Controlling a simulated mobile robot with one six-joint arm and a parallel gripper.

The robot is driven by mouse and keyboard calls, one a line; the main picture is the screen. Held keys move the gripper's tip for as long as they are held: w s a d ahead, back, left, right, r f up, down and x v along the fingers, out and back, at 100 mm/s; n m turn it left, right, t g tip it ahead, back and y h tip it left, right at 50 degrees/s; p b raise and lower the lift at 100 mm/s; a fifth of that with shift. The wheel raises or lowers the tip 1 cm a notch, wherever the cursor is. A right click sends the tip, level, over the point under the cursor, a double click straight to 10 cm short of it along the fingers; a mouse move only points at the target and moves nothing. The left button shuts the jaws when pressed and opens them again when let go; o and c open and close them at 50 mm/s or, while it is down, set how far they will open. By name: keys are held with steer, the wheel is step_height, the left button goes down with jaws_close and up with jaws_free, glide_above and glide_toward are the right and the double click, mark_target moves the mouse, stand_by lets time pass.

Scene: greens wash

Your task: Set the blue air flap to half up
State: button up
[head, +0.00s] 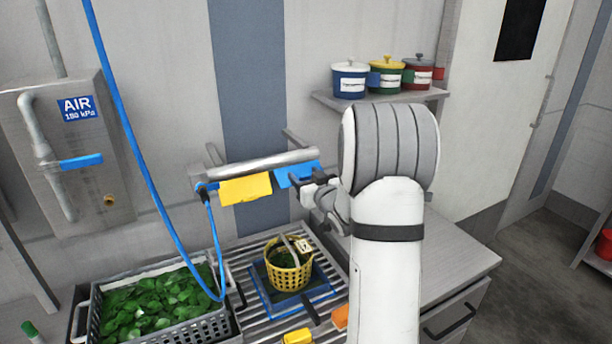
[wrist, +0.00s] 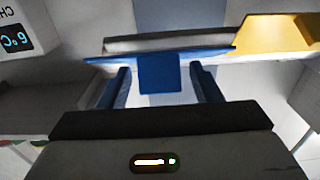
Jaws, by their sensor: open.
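The blue air flap (head: 297,174) hangs from the front of a grey horizontal bar (head: 262,162), to the right of a yellow flap (head: 245,189). Its exact tilt is hard to tell. My gripper (head: 306,184) is at the flap's right side in the head view, partly hidden by my arm. In the wrist view my gripper (wrist: 162,86) is open, with one finger on each side of the blue flap's tab (wrist: 159,73). A gap shows between the tab and each finger.
A blue hose (head: 135,130) hangs left of the bar. Below are a grey crate of greens (head: 228,330) and a yellow basket (head: 288,278) on a slatted rack. A wall box labelled AIR (head: 100,140) has a blue lever (head: 80,161). Lidded pots (head: 350,82) stand on a shelf.

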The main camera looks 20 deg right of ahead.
jaws_close()
stand_by(0.5)
steer(key=shift+f+b, duration=0.15)
steer(key=shift+b, duration=0.2)
steer(key=f+t+b, duration=0.1)
steer(key=b, duration=0.4)
steer(key=shift+f, duration=0.15)
steer(key=f+t+b, duration=0.1)
steer(key=b, duration=0.4)
steer(key=shift+w+b, duration=0.1)
steer(key=shift+b, duration=0.3)
steer(key=t+b, duration=0.1)
steer(key=b, duration=0.4)
steer(key=f+t+b, duration=0.1)
steer(key=t+b, duration=0.1)
steer(key=b, duration=0.3)
steer(key=shift+w+b, duration=0.3)
steer(key=shift+w+r+t+b, duration=0.15)
steer(key=shift+t+b, duration=0.35)
steer(key=shift+b, duration=0.6)
